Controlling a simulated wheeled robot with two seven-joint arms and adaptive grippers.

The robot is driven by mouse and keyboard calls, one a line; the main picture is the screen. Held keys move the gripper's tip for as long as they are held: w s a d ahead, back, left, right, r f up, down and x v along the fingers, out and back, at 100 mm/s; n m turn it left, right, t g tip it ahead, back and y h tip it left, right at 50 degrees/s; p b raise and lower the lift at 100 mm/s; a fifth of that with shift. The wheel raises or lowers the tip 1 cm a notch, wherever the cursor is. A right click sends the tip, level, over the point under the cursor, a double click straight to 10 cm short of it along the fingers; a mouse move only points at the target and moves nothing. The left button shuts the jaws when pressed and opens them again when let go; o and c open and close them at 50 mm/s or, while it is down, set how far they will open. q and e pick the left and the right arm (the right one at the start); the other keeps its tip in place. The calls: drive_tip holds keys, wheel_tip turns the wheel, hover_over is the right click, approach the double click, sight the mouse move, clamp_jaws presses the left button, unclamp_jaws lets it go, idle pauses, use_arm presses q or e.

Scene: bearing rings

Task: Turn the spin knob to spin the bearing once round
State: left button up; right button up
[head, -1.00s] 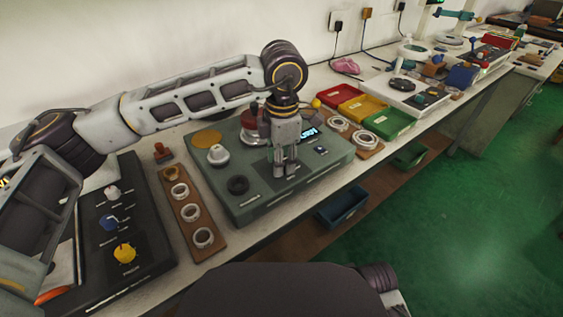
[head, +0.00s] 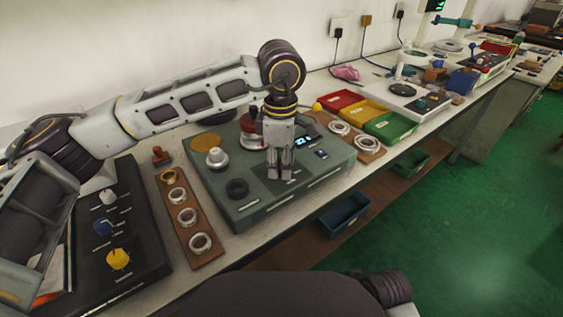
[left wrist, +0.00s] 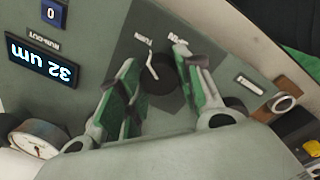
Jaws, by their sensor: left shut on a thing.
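The dark spin knob (left wrist: 158,84) has a white pointer line and sits on the green tester's panel, beside printed labels, in the left wrist view. My left gripper (head: 279,175) points down over the front right part of the green tester (head: 240,215). In the left wrist view its green-padded fingers stand on both sides of the knob, shut on it. The fingers hide the knob in the head view. A display (left wrist: 40,62) reads 32 um and a smaller one (left wrist: 54,14) reads 0. My right gripper is not in view.
Red, yellow and green trays (head: 390,126) stand right. A dial gauge (left wrist: 38,138) is near the gripper.

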use_arm(q)
drive_tip(key=o, duration=1)
drive_tip(key=shift+a, duration=0.1)
drive_tip(key=shift+o, duration=0.2)
drive_tip(key=shift+r, duration=0.1)
wheel_tip(320, 180, up, 12)
drive_tip(key=shift+s, duration=0.25)
